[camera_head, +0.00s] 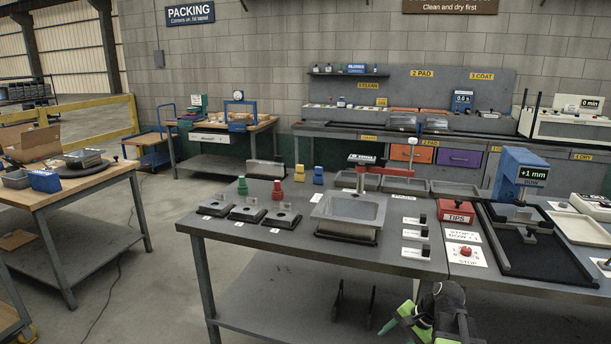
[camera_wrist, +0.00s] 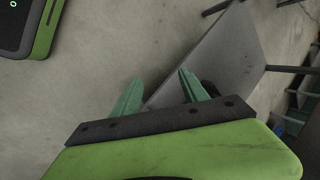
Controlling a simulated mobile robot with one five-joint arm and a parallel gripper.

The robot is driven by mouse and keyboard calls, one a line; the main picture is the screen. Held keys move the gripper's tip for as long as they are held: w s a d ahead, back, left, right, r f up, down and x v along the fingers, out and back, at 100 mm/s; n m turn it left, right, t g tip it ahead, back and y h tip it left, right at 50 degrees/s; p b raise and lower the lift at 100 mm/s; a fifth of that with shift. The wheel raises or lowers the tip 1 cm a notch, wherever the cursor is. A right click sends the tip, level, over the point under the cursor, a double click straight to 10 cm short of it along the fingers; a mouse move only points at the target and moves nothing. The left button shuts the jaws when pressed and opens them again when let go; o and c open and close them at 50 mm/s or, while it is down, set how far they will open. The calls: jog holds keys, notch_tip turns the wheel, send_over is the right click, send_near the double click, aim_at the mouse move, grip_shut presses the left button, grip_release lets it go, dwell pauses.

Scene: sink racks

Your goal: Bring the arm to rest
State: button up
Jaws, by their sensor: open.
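My gripper (camera_head: 398,317) shows at the bottom of the head view, green and dark, low in front of the grey table's front edge. In the wrist view its two green fingers (camera_wrist: 160,95) stand apart with nothing between them. They point toward the bare floor and a grey flat surface (camera_wrist: 215,55). My gripper appears clear of the items on the table.
The grey work table (camera_head: 270,236) holds a metal sink tray (camera_head: 350,210), several black stands, a red TIPS box (camera_head: 456,211) and a blue press (camera_head: 521,170). A wooden table (camera_head: 85,185) stands at left. The floor between the tables is mostly clear.

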jog(key=s+a+f+n+g+h, duration=0.1)
jog(key=s+a+n+g+h, duration=0.15)
jog(key=a+n, duration=0.35)
jog(key=s+a+f+n+g+h, duration=0.1)
jog(key=s+a+f+n+h, duration=0.1)
jog(key=s+a+n, duration=0.45)
jog(key=w+r+m+p, duration=0.2)
jog(key=w+r+p, duration=0.1)
jog(key=r+p, duration=1.4)
jog(key=shift+a+r, duration=0.25)
jog(key=shift+a, duration=0.1)
jog(key=shift+w+f+t, duration=0.1)
jog(key=shift+t, duration=0.15)
